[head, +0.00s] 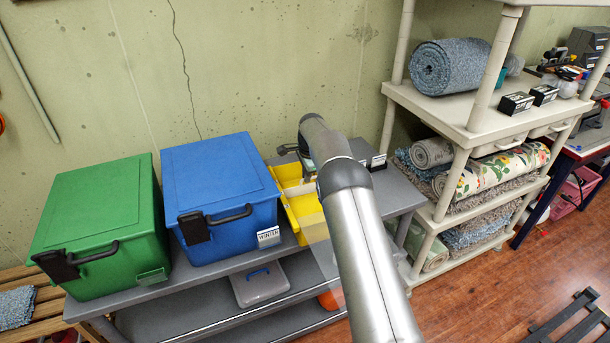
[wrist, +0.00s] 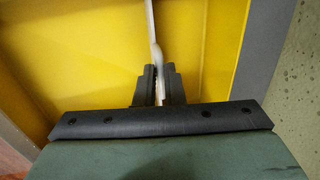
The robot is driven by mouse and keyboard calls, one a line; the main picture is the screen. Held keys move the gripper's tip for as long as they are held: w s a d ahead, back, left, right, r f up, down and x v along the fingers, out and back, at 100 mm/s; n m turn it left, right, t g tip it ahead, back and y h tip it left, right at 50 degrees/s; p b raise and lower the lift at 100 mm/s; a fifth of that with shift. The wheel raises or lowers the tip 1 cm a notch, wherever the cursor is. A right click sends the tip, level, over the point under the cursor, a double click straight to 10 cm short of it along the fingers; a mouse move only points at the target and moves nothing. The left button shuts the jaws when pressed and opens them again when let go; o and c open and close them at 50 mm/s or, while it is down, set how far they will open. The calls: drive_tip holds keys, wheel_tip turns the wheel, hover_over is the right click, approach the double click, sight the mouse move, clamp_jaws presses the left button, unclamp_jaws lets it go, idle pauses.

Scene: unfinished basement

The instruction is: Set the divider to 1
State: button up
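The yellow bin (head: 307,207) stands on the grey shelf beside the blue box, partly hidden by my arm. In the wrist view its yellow floor and walls (wrist: 85,50) fill most of the picture. The divider (wrist: 153,22) is a thin pale strip seen nearly edge-on, running from the top of the wrist view down between my fingers. My gripper (wrist: 158,75) has its two dark fingers close on either side of the strip and looks shut on it. No position numbers are readable.
A blue box (head: 222,190) and a green box (head: 98,225) with black latches stand left of the bin. Small black boxes (head: 366,152) sit to its right. A clear lidded container (head: 258,284) is on the shelf below. A wall (head: 270,60) stands behind.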

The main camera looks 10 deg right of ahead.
drive_tip(key=o, duration=0.4)
drive_tip(key=s+r, duration=0.1)
drive_tip(key=r, duration=0.4)
drive_tip(key=s+r+b, duration=0.1)
drive_tip(key=r, duration=0.5)
drive_tip(key=s+d+r, duration=0.1)
drive_tip(key=r, duration=0.5)
drive_tip(key=shift+s, duration=0.15)
